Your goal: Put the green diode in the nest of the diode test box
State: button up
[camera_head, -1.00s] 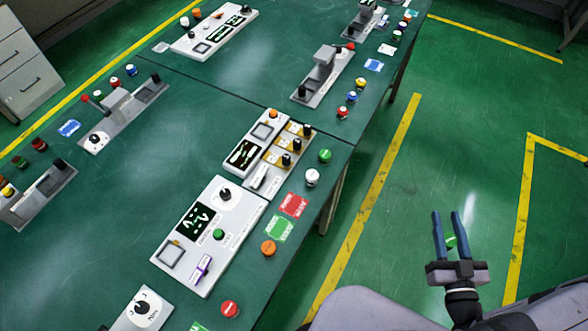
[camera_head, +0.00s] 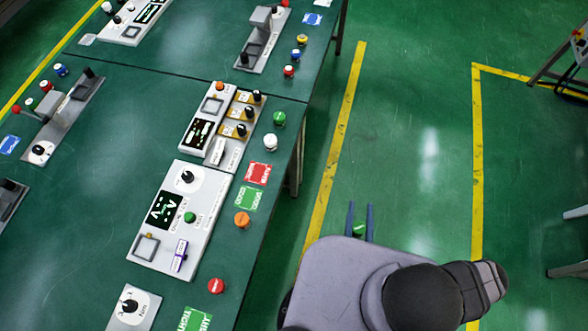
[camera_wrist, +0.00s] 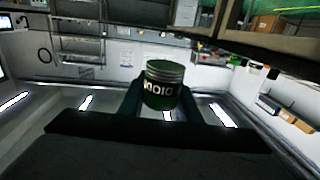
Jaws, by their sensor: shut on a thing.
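The green diode (camera_wrist: 163,88) is a short dark green cylinder with a grey ribbed top and white lettering, held between the blue fingers in the wrist view. In the head view it shows as a small green patch (camera_head: 358,230). My gripper (camera_head: 360,207) is shut on it, over the floor to the right of the bench and clear of it. My arm hides the gripper's base. A white box (camera_head: 210,207) with a knob, a screen, a green button and a square nest (camera_head: 146,247) lies on the bench; its lettering is too small to confirm it is the diode test box.
A smaller white box (camera_head: 197,150) with a screen and square recess stands behind, beside orange-marked knobs. Coloured buttons, a red card (camera_head: 258,174) and a green card (camera_head: 249,198) line the bench's right edge. The floor (camera_head: 410,120) beyond is clear.

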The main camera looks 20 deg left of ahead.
jog(key=s+a+r+n+y, duration=0.1)
jog(key=s+a+y, duration=0.1)
jog(key=a, duration=0.6)
jog(key=s+a+r+n+g+y, duration=0.1)
jog(key=s+a+r+y, duration=0.1)
jog(key=a, duration=0.6)
jog(key=s+a+r+n+g+y, duration=0.1)
jog(key=s+a, duration=0.3)
jog(key=a, duration=0.5)
jog(key=shift+s+r+n+y, duration=0.15)
jog(key=shift+r+n+y, duration=0.45)
jog(key=shift+r, duration=0.05)
jog(key=s+a+r+n+g+y, duration=0.4)
jog(key=s+a+n+g+y, duration=0.4)
jog(key=s+a+g, duration=0.1)
jog(key=shift+s+a+r, duration=0.4)
jog(key=shift+s+a, duration=0.05)
jog(key=shift+s, duration=0.45)
jog(key=shift+f+b, duration=0.55)
jog(key=shift+f, duration=4.25)
jog(key=o, duration=1.1)
jog(key=shift+f, duration=0.15)
